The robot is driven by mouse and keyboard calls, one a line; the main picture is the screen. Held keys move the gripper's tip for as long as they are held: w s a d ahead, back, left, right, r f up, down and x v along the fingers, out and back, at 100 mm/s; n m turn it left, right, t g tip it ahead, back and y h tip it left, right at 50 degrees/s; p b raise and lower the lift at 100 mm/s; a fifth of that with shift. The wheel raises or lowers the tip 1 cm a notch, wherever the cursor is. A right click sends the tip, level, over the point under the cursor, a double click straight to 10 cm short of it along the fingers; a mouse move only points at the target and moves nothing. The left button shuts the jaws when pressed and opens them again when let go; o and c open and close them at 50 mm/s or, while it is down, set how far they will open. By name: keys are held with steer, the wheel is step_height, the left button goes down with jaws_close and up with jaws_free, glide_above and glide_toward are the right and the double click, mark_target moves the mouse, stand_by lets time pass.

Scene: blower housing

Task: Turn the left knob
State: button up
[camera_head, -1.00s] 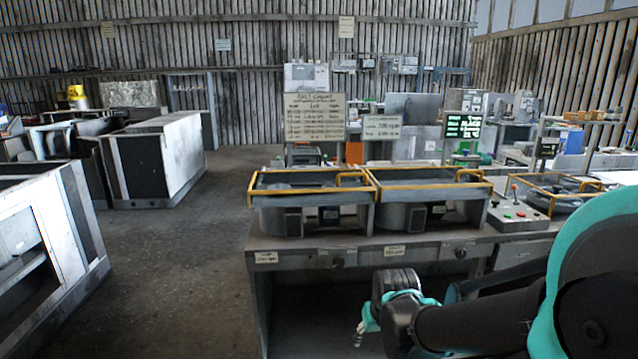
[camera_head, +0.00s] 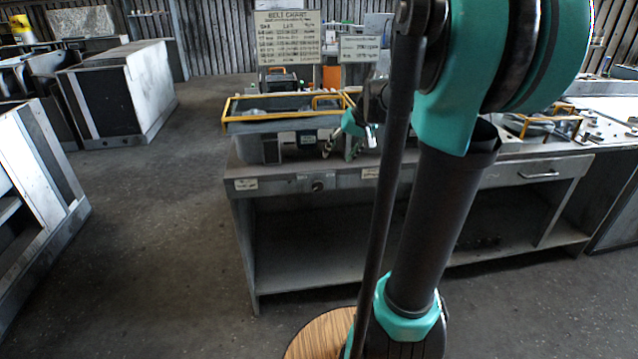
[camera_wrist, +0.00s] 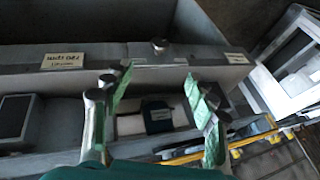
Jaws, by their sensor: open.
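The left knob (camera_head: 317,186) is a small round dark knob on the grey front panel of the bench (camera_head: 280,184). It sits between two pale labels. In the wrist view the scene is upside down, and the knob (camera_wrist: 160,45) shows ahead of the fingertips, roughly midway between them across the picture. My gripper (camera_head: 340,150) is open and empty, with green pads on its fingers. It hangs at the bench's front, just above and right of the knob in the head view. The wrist view shows both fingers (camera_wrist: 157,88) spread apart. The knob is apart from them. Any knob further right is hidden behind my arm.
A yellow-railed blower housing (camera_head: 275,118) stands on the bench behind my gripper. Its yellow rail also shows in the wrist view (camera_wrist: 185,158). A belt chart board (camera_head: 287,38) stands behind. Cabinets (camera_head: 120,95) stand to the left, with clear floor (camera_head: 160,230) between.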

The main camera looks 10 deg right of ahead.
mark_target(322, 185)
steer(key=x, duration=1.7)
steer(key=shift+w+a+f, duration=0.1)
steer(key=shift+w+a, duration=0.05)
steer(key=shift+w, duration=0.05)
steer(key=c, duration=1.2)
steer(key=shift+o, duration=0.2)
steer(key=y, duration=0.3)
steer(key=shift+d+f+m, duration=0.15)
steer(key=shift+d+m, duration=0.25)
steer(key=shift+d+f+m+t+y, duration=0.1)
steer(key=shift+m+t+y, duration=0.1)
steer(key=shift+y, duration=0.8)
steer(key=shift+d+f+m+t+y, duration=0.1)
steer(key=shift+m+y, duration=0.1)
steer(key=shift+y, duration=0.8)
